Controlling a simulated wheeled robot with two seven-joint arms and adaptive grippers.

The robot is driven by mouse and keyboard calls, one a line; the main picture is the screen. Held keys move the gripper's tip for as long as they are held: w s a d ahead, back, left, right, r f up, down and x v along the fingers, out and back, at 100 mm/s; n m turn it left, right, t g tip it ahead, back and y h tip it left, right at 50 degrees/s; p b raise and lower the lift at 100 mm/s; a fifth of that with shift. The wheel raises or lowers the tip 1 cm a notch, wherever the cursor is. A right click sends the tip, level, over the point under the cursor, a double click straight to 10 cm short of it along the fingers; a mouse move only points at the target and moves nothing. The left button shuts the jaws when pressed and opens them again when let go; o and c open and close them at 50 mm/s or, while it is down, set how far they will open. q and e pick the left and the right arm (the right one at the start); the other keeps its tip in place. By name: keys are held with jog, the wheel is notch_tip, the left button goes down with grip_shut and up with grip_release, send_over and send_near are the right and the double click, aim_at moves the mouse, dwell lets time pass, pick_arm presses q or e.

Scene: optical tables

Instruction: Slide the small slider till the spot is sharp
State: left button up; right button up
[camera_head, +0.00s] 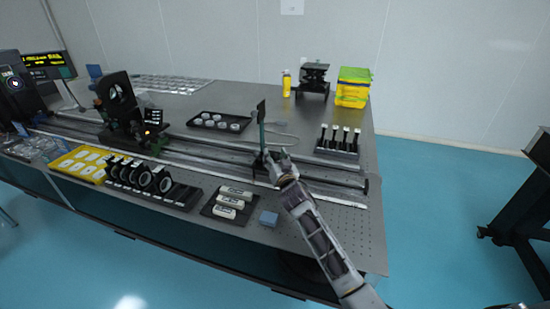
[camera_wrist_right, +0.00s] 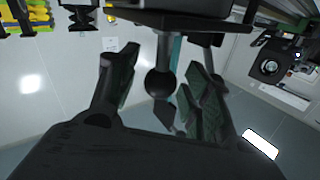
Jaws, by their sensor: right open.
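The small slider (camera_head: 259,170) sits on the long rail, right of the middle, with an upright post and a narrow dark plate (camera_head: 262,111) above it. My right gripper (camera_head: 273,160) is at the slider, partly covering it. In the right wrist view the gripper (camera_wrist_right: 160,92) is open, with a round black knob (camera_wrist_right: 158,83) between its fingers. I cannot tell whether a finger touches the knob. A larger black mount with a ring (camera_head: 119,95) stands on the rail further left. I see no light spot on the plate. My left gripper is not in view.
The rail (camera_head: 330,182) runs along the optical table (camera_head: 240,98). In front are a rack of ring holders (camera_head: 190,196), a tray of white blocks (camera_head: 212,210) and a blue block (camera_head: 268,218). Behind are a tray of discs (camera_head: 206,131) and a post rack (camera_head: 324,152).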

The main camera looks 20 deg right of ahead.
jog(key=c, duration=1.1)
